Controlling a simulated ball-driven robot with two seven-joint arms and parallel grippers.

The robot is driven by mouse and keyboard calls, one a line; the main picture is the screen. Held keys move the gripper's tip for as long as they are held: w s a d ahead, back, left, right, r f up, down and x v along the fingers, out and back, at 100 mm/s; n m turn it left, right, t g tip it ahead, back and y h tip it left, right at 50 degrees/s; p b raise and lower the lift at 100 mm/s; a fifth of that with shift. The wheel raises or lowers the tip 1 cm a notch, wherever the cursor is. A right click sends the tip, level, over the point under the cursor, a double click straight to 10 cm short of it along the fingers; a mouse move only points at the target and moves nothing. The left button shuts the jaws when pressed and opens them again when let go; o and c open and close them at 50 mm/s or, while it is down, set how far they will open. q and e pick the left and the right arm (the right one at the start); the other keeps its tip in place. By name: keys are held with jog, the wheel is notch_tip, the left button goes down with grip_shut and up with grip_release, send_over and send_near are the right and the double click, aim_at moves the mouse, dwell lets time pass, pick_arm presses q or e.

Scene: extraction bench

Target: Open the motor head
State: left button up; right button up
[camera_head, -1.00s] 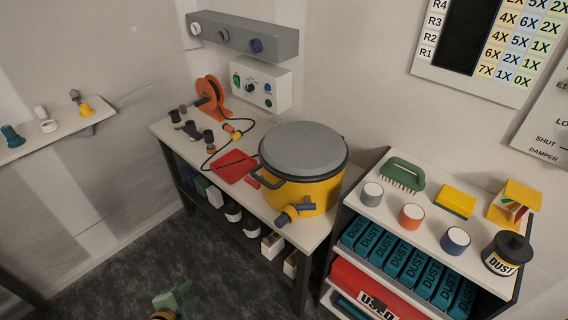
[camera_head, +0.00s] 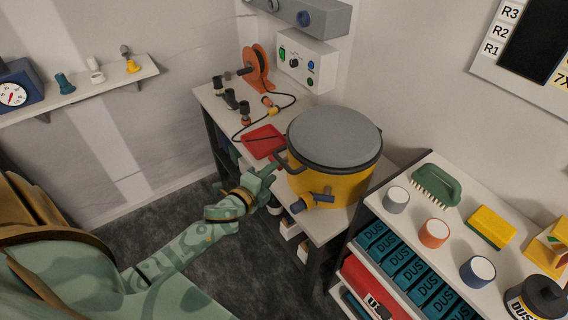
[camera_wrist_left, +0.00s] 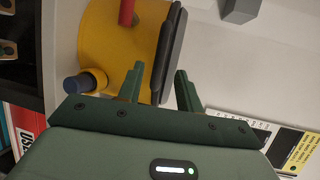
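The yellow canister (camera_head: 335,188) stands on the bench, topped by the grey round motor head (camera_head: 335,132) with a dark rim. The motor head sits flat on it. A dark handle shows at the canister's left side, and a blue-ended yellow port (camera_head: 316,200) at its front. My left gripper (camera_head: 272,169) is at the canister's left side, just below the rim. In the left wrist view its fingers (camera_wrist_left: 160,86) are apart, with the dark rim edge (camera_wrist_left: 171,50) beyond the gap; contact cannot be told. A red piece (camera_wrist_left: 127,12) shows on the canister there. My right gripper is out of view.
A wall control box (camera_head: 307,63) is behind. The right shelf holds a green brush (camera_head: 436,184), several cups and a yellow sponge (camera_head: 491,227).

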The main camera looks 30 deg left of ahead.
aim_at(283, 161)
pick_arm(q)
jog(key=w, duration=0.3)
jog(key=w+f+b, duration=0.1)
jog(key=w, duration=0.2)
jog(key=shift+w+a+f, duration=0.1)
jog(key=shift+w+f, duration=0.05)
jog(key=shift+w, duration=0.15)
grip_shut()
